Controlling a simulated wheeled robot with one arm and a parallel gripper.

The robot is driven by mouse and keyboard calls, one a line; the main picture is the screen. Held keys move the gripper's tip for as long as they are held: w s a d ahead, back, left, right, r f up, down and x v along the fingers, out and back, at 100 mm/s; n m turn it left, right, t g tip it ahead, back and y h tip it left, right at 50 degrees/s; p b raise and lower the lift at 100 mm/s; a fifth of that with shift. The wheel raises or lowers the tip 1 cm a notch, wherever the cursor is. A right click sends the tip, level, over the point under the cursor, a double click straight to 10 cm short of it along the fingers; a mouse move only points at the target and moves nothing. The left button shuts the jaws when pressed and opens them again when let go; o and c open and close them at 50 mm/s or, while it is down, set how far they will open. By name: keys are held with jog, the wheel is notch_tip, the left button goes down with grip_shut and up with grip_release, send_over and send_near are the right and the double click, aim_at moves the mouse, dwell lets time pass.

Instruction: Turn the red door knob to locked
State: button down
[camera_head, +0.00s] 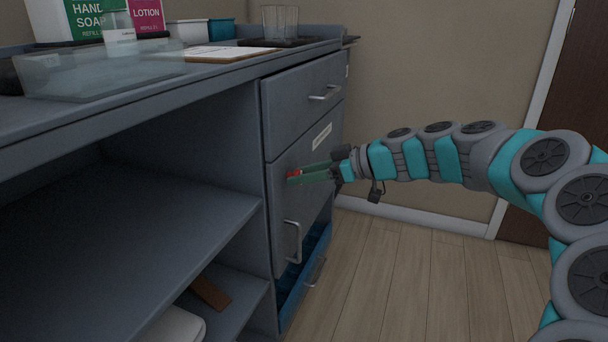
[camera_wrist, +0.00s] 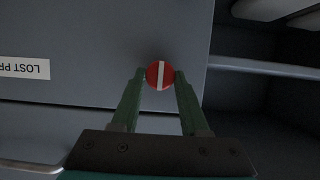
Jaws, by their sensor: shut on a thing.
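The red knob (camera_wrist: 153,76) is round with a white bar across it and sits on a grey cabinet door (camera_wrist: 100,60). In the wrist view the bar runs up and down the picture. My gripper (camera_wrist: 159,78) has its two green fingers on either side of the knob, closed on it. The door (camera_head: 290,215) looks shut, with a silver handle (camera_head: 293,241) below the knob.
A drawer (camera_head: 305,100) with a silver handle is above the door. A blue bin (camera_head: 300,290) is beneath it. Open shelves (camera_head: 130,220) lie to the left. The countertop (camera_head: 100,105) holds soap and lotion boxes, a tray and a glass (camera_head: 280,22). The floor at right is clear.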

jog(key=m+g+y+p, duration=0.1)
jog(key=m+g+p, duration=0.1)
jog(key=m, duration=0.2)
jog(key=m+g+y+p, duration=0.1)
jog(key=m+y+p, duration=0.1)
jog(key=m, duration=0.3)
jog(key=w+f+m+g+y+p, duration=0.1)
jog(key=m+g+y+p, duration=0.1)
jog(key=m, duration=0.2)
jog(key=shift+d+g, duration=0.15)
jog(key=shift+g, duration=0.15)
dwell(0.6)
jog(key=shift+m, duration=0.3)
jog(key=shift+c, duration=2.2)
grip_release()
jog(key=shift+p, duration=0.3)
